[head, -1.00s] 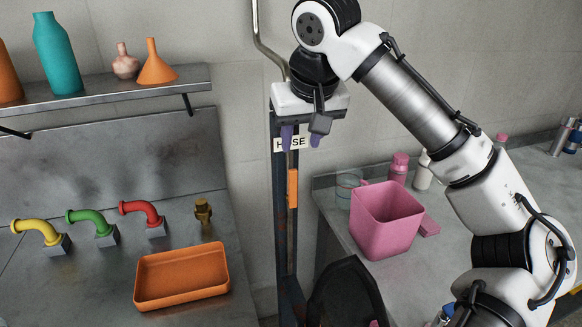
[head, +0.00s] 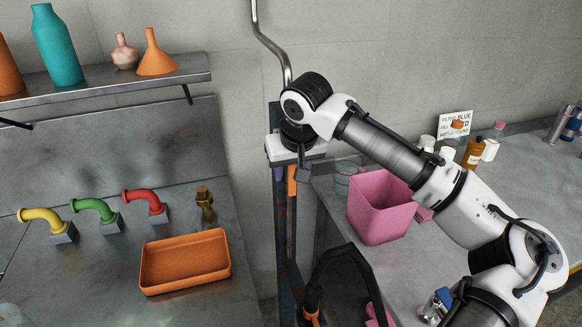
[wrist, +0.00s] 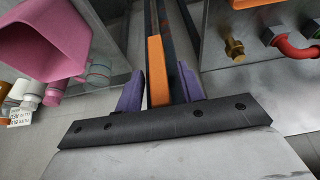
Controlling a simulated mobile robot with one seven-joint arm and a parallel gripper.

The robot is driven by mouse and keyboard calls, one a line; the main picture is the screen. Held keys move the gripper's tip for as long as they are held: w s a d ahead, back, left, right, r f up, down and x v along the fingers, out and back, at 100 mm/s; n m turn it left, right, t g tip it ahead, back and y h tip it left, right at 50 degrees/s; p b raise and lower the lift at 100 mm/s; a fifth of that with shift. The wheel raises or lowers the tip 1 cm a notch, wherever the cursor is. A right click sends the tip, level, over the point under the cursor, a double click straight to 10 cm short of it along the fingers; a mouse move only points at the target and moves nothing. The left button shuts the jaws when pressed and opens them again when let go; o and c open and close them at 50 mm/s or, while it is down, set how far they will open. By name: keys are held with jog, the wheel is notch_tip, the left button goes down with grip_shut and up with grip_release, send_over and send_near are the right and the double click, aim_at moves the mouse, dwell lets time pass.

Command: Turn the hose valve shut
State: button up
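The hose valve's orange lever (head: 292,181) hangs upright along the dark post, in line with it. In the wrist view the lever (wrist: 157,70) shows between my gripper's two purple fingers. My gripper (wrist: 159,76) is open, with a small gap on each side of the lever. In the head view my gripper (head: 286,175) points down in front of the post, and its body hides the lever's top and the valve. Whether the fingertips reach around the lever or stop short of it, I cannot tell.
Left stand an orange tray (head: 152,277), a brass fitting (head: 205,205) and yellow, green and red (head: 147,200) elbow pipes. A pink bin (head: 380,210) stands on the right counter. A bent metal pipe (head: 270,45) rises above the post.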

jog(key=shift+c, duration=0.5)
grip_shut()
